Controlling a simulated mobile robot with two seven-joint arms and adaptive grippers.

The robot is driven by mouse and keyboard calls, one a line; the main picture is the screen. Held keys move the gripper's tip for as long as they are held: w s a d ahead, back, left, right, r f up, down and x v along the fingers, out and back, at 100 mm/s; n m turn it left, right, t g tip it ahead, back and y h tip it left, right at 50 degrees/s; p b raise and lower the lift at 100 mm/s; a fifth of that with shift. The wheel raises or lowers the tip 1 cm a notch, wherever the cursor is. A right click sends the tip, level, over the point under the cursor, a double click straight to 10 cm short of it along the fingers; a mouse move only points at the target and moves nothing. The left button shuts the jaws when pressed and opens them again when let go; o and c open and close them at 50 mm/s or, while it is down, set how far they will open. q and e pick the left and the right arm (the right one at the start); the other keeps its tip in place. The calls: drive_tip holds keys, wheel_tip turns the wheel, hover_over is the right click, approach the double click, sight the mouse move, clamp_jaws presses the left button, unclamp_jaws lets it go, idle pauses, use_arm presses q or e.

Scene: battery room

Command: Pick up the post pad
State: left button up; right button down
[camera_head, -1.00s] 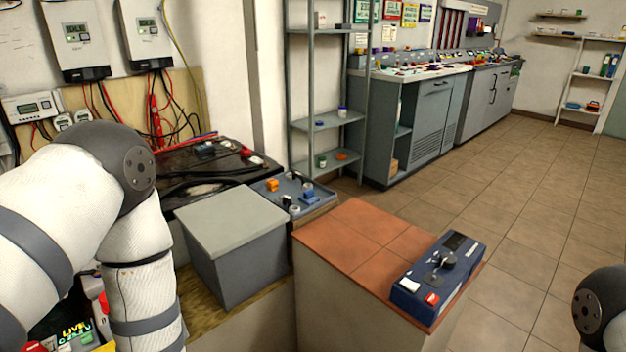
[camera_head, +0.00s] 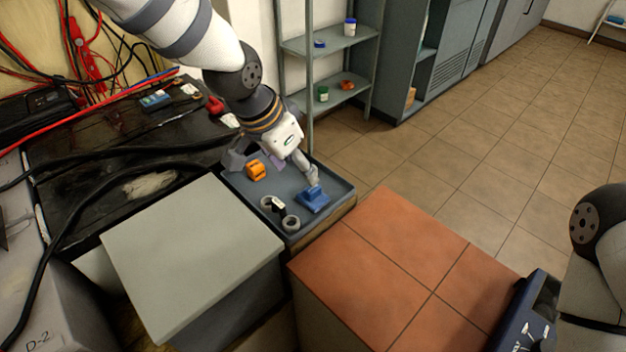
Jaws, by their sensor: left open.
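My left gripper (camera_head: 272,173) is open, pointing down over the grey-blue tray (camera_head: 337,188), its fingers spread wide. Under and between them are an orange block (camera_head: 255,170) near the left finger and a small lilac patch (camera_head: 277,161), partly hidden by the gripper. A blue block (camera_head: 313,200) lies just below the right fingertip; I cannot tell whether they touch. No piece is clearly marked as the post pad. My right gripper is out of view; only part of that arm shows at the right edge.
A grey box (camera_head: 190,250) stands left of the tray and a red-tiled counter (camera_head: 380,260) stands in front. A dark blue device (camera_head: 530,315) sits at the counter's right end. A metal shelf (camera_head: 325,42) rises behind the tray. Black cables (camera_head: 130,152) run at left.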

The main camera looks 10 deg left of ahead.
sight(312, 189)
use_arm(q)
drive_tip(key=b+x, duration=0.1)
drive_tip(key=x, duration=0.9)
drive_tip(key=shift+d+f+b, duration=0.15)
drive_tip(key=shift+f+b, duration=0.1)
drive_tip(key=shift+b, duration=0.05)
drive_tip(key=shift+r, duration=0.1)
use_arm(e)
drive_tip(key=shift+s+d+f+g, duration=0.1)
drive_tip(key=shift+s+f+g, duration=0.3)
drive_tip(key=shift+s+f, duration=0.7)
use_arm(q)
drive_tip(key=c, duration=0.6)
